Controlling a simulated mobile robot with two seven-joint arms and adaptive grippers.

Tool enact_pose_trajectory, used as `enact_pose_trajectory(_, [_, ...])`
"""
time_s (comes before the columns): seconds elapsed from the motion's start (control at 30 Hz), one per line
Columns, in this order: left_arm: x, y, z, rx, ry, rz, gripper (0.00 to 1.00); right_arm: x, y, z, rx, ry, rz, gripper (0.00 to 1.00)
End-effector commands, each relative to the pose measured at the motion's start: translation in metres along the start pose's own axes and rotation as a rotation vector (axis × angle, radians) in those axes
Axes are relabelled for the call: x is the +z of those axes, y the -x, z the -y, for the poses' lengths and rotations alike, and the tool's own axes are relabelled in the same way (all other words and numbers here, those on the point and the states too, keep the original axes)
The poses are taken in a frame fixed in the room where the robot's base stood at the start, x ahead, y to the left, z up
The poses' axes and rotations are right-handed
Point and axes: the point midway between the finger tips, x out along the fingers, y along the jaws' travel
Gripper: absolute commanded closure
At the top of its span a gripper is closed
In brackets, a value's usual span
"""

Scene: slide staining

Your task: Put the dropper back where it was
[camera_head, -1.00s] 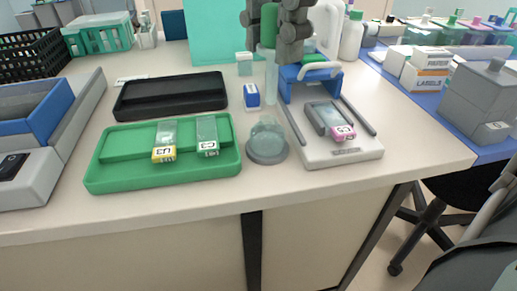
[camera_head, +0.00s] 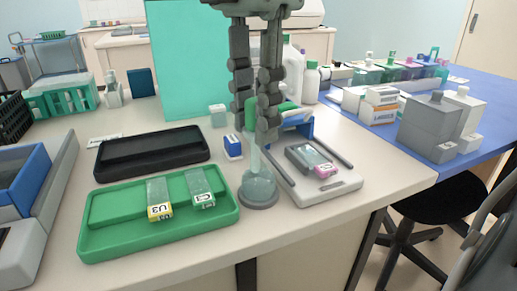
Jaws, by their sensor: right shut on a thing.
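The dropper (camera_head: 254,152) is upright, its clear tube hanging below the fingers of my right gripper (camera_head: 255,124). The gripper is shut on its green bulb, which is mostly hidden between the fingers. The tube's lower end overlaps the mouth of the clear glass vessel (camera_head: 259,188); it appears to be inside, but the exact depth is hard to tell. The vessel stands on a round grey base between the green tray and the white slide stand. My left gripper is not in view.
The green tray (camera_head: 98,240) holds two labelled slides, with a black tray (camera_head: 152,152) behind. A small blue-and-white box (camera_head: 233,146) stands close behind the vessel. The white stand (camera_head: 335,187) holds a pink-labelled slide, with a blue frame behind.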

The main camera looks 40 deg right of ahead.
Motion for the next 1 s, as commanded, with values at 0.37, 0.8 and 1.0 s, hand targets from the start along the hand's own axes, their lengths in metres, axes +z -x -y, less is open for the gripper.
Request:
enact_pose_trajectory(0.37, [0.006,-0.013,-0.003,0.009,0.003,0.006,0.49,0.036,-0.033,-0.041,0.0,0.0,-0.002,0.88])
enact_pose_trajectory(0.8, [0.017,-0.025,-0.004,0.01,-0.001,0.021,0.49,0.036,-0.073,-0.042,0.002,0.001,-0.002,0.88])
enact_pose_trajectory(1.0, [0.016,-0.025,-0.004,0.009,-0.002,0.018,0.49,0.037,-0.074,-0.042,0.002,0.001,-0.001,0.88])
